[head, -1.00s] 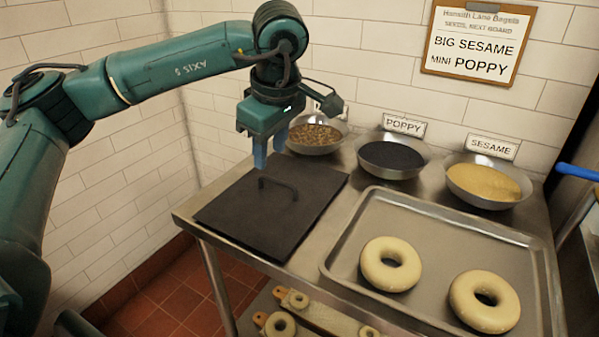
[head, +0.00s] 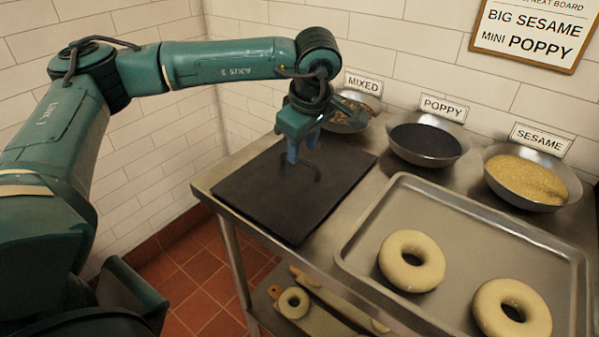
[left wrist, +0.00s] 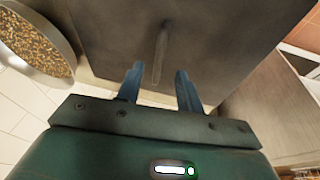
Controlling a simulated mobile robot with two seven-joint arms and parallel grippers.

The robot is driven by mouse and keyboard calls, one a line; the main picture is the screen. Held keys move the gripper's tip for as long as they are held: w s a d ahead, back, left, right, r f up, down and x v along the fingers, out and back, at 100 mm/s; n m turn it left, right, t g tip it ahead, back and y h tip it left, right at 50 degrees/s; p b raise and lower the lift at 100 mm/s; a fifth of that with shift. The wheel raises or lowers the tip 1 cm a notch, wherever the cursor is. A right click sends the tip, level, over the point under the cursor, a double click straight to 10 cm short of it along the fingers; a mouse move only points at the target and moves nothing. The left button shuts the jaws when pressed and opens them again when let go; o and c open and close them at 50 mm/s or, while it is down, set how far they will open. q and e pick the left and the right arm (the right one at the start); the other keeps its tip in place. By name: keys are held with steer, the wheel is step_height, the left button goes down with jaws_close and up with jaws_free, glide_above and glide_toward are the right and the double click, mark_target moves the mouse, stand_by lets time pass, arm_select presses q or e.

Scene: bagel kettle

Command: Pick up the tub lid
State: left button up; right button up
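The tub lid (head: 265,208) is a flat dark square with an arched bar handle (head: 317,172), lying on the left end of the steel table. In the left wrist view the lid (left wrist: 215,35) fills the top middle, and its handle (left wrist: 161,52) points down between my fingers. My left gripper (head: 301,153) is over the lid at the handle, fingers pointing down. In the left wrist view its two blue fingers (left wrist: 158,77) are apart with nothing held; the handle appears between and beyond their tips. What lies under the lid is hidden. My right gripper is not in view.
A bowl of mixed seeds (head: 347,112) stands close behind the gripper, with poppy (head: 427,142) and sesame (head: 528,182) bowls to its right. A tray (head: 470,235) with two large bagels is right of the lid. Small bagels (head: 294,303) sit on a lower shelf.

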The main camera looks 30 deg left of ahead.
mark_target(300, 159)
arm_select(q)
steer(key=x, duration=0.3)
steer(key=shift+w+a+f, duration=0.15)
steer(key=shift+a+f, duration=0.1)
steer(key=shift+a, duration=0.05)
jaws_close()
stand_by(0.4)
